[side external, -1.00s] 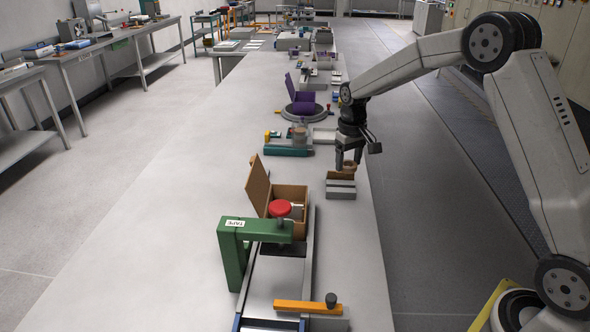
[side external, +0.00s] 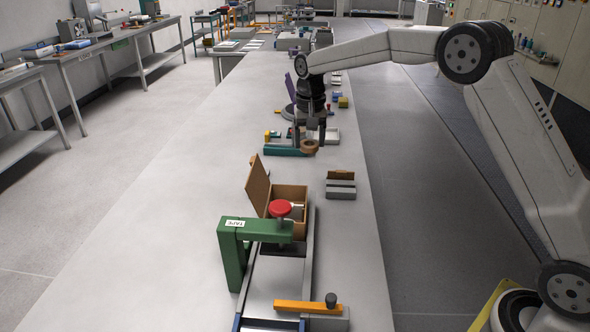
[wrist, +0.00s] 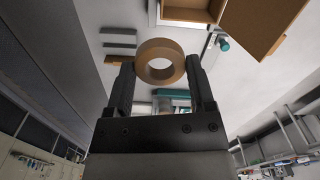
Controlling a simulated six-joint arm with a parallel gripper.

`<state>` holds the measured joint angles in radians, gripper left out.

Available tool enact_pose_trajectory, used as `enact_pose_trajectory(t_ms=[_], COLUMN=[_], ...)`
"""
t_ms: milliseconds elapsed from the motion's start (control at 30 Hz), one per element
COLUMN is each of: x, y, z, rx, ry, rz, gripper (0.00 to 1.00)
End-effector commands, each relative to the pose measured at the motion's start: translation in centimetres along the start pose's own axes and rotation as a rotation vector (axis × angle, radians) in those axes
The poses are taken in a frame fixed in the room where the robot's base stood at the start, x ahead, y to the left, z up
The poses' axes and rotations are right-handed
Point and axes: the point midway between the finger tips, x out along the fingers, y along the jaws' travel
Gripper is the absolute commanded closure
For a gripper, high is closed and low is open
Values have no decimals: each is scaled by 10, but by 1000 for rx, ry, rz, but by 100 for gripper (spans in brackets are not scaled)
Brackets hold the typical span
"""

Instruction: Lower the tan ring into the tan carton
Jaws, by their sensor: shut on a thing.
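The tan ring (side external: 309,146) is between the fingers of my gripper (side external: 310,143), which is shut on it and holds it above the long table. In the wrist view the ring (wrist: 160,62) sits between the two dark fingertips of my gripper (wrist: 161,66), its hole facing the camera. The tan carton (side external: 291,192) stands open on the conveyor, its lid flap (side external: 258,184) raised on the left. The carton (wrist: 190,14) also shows at the top of the wrist view, apart from the ring. Part of its inside is hidden by the red knob.
A green tape frame (side external: 234,255) with a red knob (side external: 280,209) stands at the near end of the carton. A grey slotted block (side external: 341,189) is to the carton's right. A teal fixture (side external: 285,150) lies beside the ring. The table left of the carton is clear.

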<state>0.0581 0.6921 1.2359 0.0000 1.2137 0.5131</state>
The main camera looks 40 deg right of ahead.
Motion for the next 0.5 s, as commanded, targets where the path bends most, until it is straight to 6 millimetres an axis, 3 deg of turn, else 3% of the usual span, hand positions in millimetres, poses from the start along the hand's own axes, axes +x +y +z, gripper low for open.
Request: enact_pose_trajectory(t_ms=[100,367,500], x=[1,1,28], y=[-22,-54,-51], z=[3,9,9], rx=[75,205,202], ry=[0,0,-3], rz=[0,0,2], gripper=[64,64,64])
